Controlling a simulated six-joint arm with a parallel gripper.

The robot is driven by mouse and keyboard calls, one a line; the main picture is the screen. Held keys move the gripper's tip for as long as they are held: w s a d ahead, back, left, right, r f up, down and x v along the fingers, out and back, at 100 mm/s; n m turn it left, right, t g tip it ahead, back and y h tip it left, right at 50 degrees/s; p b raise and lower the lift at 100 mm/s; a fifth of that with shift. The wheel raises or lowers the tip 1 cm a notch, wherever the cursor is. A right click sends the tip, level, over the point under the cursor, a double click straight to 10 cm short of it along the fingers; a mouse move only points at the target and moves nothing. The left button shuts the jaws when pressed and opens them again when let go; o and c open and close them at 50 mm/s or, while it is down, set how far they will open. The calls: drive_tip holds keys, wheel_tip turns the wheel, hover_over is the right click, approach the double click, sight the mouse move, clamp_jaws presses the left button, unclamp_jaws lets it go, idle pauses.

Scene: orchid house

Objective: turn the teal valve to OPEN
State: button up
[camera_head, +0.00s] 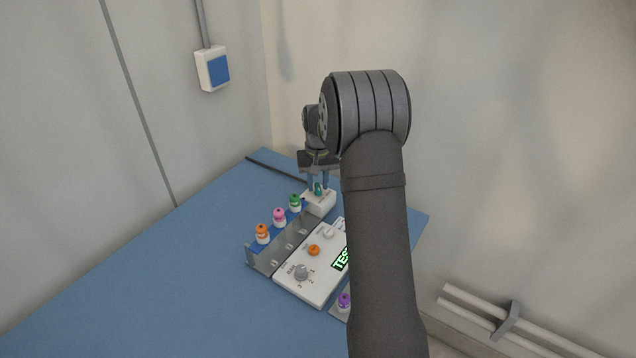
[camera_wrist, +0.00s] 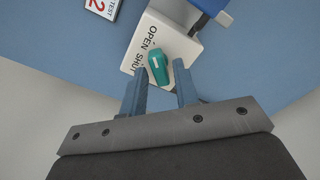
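The teal valve (camera_wrist: 159,70) sits on top of a white block (camera_wrist: 186,47) printed OPEN and SHUT along one side. In the wrist view its long handle runs roughly up and down the picture and carries a short white mark. I cannot tell for sure which word it points at. My gripper (camera_wrist: 160,68) is open, its two blue-grey fingers on either side of the valve, with a gap visible at the right finger. In the head view the valve (camera_head: 319,188) shows between the fingers of my gripper (camera_head: 319,186), above the white block (camera_head: 320,204).
The blue table is clear at left.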

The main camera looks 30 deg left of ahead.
sight(318, 186)
drive_tip(key=shift+o, duration=0.5)
wheel_tip(318, 186, up, 17)
drive_tip(key=shift+r, duration=0.2)
idle(0.5)
wheel_tip(318, 186, down, 18)
drive_tip(key=shift+r, duration=0.2)
idle(0.3)
